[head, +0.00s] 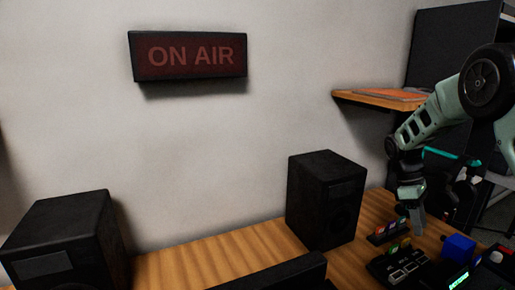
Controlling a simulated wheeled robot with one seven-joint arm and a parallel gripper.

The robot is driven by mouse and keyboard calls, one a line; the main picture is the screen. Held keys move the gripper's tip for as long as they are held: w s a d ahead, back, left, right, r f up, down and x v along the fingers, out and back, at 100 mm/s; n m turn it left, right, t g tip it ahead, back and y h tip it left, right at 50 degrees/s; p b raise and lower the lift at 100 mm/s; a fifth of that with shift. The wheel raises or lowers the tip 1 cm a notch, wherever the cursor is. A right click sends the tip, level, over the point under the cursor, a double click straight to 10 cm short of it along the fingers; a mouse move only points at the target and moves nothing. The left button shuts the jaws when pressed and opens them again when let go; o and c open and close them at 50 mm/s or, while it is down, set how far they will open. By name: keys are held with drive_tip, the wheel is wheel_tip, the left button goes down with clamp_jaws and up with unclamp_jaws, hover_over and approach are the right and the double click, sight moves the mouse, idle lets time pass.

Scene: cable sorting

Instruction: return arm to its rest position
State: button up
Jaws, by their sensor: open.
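My arm reaches in from the right edge in the head view and bends down over the desk. My gripper (417,217) points downward at its end. It is open and nothing shows between its fingers. It is just right of a small dark holder (378,238) with several coloured pieces. I cannot tell whether it touches anything there.
The wooden desk (220,262) holds a left speaker (68,240) and a right speaker (325,200). A dark device (385,270) and a blue block (458,247) are near the gripper. A wooden shelf (375,99) is behind the arm. An ON AIR sign (190,56) hangs above.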

drive_tip(key=s+a+r+m+t+y, duration=0.1)
drive_tip(key=s+a+r+m+t, duration=0.25)
drive_tip(key=s+a, duration=0.4)
drive_tip(key=s+a+r+m+t+y, duration=0.15)
drive_tip(key=s+a+m+t, duration=0.3)
drive_tip(key=s, duration=0.65)
drive_tip(key=s+a+r+n+g, duration=0.1)
drive_tip(key=s+a+n, duration=0.2)
drive_tip(key=s+a, duration=0.4)
drive_tip(key=s+a+r+n+g, duration=0.1)
drive_tip(key=s+a+n+g, duration=0.1)
drive_tip(key=s+a, duration=0.4)
drive_tip(key=a+n, duration=0.1)
drive_tip(key=a, duration=0.4)
drive_tip(key=shift+s+r+n, duration=0.2)
drive_tip(key=shift+s+n, duration=0.15)
drive_tip(key=shift+n, duration=0.05)
